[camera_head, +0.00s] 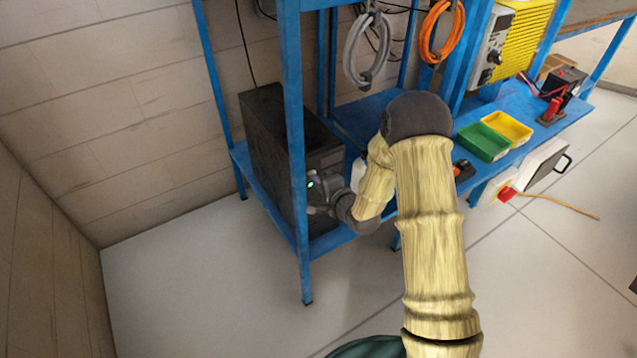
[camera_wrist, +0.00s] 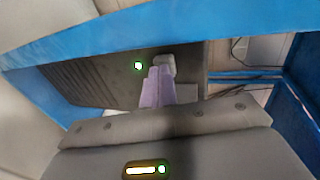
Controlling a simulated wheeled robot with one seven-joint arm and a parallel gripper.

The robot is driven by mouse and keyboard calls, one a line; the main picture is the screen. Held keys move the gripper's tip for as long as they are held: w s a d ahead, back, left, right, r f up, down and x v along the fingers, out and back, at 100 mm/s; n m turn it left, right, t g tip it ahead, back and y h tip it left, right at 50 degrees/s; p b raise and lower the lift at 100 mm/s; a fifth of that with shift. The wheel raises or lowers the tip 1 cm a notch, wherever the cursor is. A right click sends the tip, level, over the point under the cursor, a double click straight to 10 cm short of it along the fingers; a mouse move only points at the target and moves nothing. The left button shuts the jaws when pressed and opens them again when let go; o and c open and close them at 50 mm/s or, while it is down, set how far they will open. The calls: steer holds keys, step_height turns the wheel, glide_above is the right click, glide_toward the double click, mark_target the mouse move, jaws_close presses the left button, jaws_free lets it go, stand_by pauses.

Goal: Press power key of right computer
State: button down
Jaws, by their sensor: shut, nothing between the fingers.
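A black computer tower (camera_head: 272,125) stands on the low shelf of a blue rack, partly behind a blue post. It is the only computer I can make out. In the wrist view its dark front (camera_wrist: 85,75) shows a lit green light (camera_wrist: 138,65) and a small light-grey block (camera_wrist: 165,64), which may be the power key. My gripper (camera_head: 314,183) is at the tower's front. Its purple fingers are shut and empty, and in the wrist view the fingertips (camera_wrist: 160,70) overlap the grey block, just right of the light. I cannot tell whether they touch it.
The blue post (camera_head: 294,120) stands close to my gripper. Grey (camera_head: 362,50) and orange (camera_head: 440,35) cable coils hang above. Green (camera_head: 483,142) and yellow (camera_head: 507,127) bins sit on the shelf to the right. The floor (camera_head: 200,270) at the front left is clear.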

steer(key=shift+w+a+r, duration=0.35)
steer(key=shift+w+a, duration=0.15)
steer(key=shift+w, duration=0.25)
steer(key=shift+s, duration=0.1)
steer(key=f+v, duration=0.1)
steer(key=v, duration=1.3)
steer(key=shift+d+f+p, duration=0.25)
steer(key=shift+f+p, duration=0.1)
steer(key=shift+p, duration=0.05)
steer(key=shift+s+d, duration=0.15)
steer(key=shift+s, duration=0.05)
